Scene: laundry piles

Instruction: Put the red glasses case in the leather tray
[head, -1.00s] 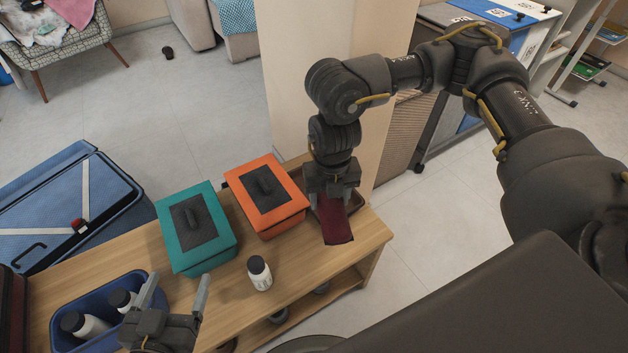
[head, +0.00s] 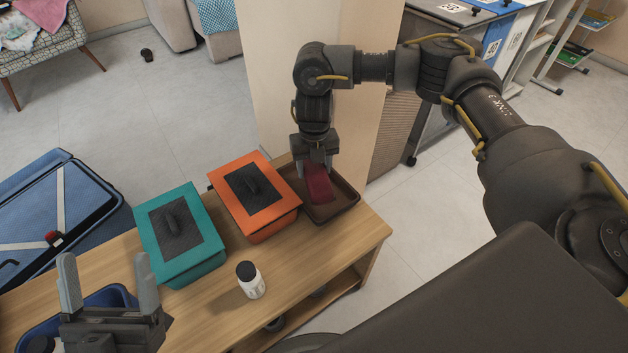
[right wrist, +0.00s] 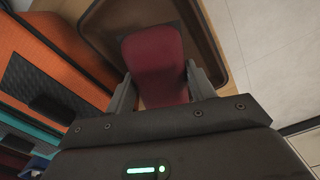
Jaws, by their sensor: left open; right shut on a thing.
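The red glasses case (head: 318,184) is dark red and shows within the outline of the brown leather tray (head: 345,212) at the table's right end. My right gripper (head: 317,166) is shut on the case from above. In the right wrist view the case (right wrist: 155,62) sits between the two fingers, with the tray (right wrist: 212,40) behind it. I cannot tell whether the case touches the tray's floor. My left gripper (head: 108,285) is open and empty over the table's left part, near the blue bin.
An orange box (head: 268,221) stands directly left of the tray, and a teal box (head: 180,262) further left. A white bottle with a black lid (head: 251,281) stands in front of them. A blue bin (head: 110,296) is at lower left. A pillar (head: 270,80) rises behind the tray.

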